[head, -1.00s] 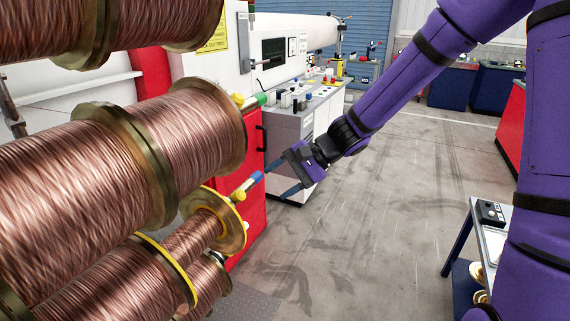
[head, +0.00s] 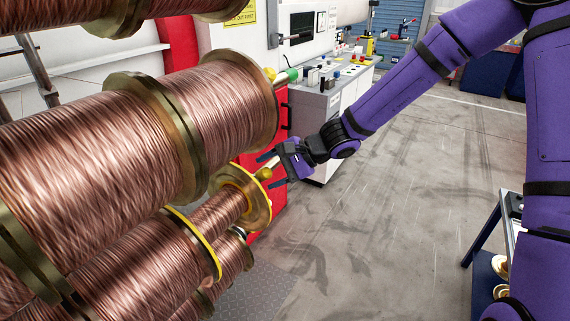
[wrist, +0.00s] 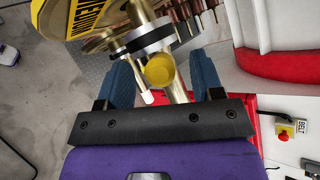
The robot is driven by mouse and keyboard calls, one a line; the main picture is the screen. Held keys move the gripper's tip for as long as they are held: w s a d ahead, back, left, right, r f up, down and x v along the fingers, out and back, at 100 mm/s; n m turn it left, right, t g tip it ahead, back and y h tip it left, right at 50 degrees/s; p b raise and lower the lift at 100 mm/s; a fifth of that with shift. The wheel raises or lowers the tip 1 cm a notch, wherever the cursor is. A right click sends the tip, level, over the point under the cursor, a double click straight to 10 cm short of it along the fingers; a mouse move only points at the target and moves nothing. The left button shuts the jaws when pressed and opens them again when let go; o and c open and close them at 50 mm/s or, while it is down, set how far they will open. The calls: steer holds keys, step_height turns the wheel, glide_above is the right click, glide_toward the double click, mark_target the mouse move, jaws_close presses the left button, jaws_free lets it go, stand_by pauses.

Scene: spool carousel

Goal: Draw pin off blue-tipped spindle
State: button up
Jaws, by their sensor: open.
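The spindle (wrist: 141,14) runs through a spool with a yellow-rimmed brass flange (head: 257,197), and its end points toward me. A pin with a round yellow knob (head: 263,174) sits by the spindle's end; the knob also shows in the wrist view (wrist: 159,70), below a black collar (wrist: 150,38). My gripper (head: 271,171) is open at the spindle's end. In the wrist view its two blue fingers (wrist: 164,78) stand either side of the knob, apart from it. The blue tip is not visible now. A thin white-ended rod (wrist: 147,97) hangs beside the knob.
A large copper-wound spool (head: 230,115) lies above, close to my gripper, with a green-tipped spindle (head: 288,75) beyond it. More copper spools fill the left. A red panel (head: 278,135) stands behind the gripper.

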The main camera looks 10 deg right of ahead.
steer(key=shift+a+f, duration=0.25)
steer(key=shift+a, duration=0.2)
steer(key=c, duration=1)
steer(key=s+d+r+h, duration=0.1)
steer(key=s+d+r, duration=0.2)
steer(key=r, duration=0.3)
steer(key=shift+d+g, duration=0.3)
steer(key=shift+d, duration=0.1)
steer(key=shift+d, duration=0.1)
steer(key=s+d, duration=0.7)
steer(key=d, duration=0.2)
steer(key=shift+s+d, duration=0.15)
stand_by(0.4)
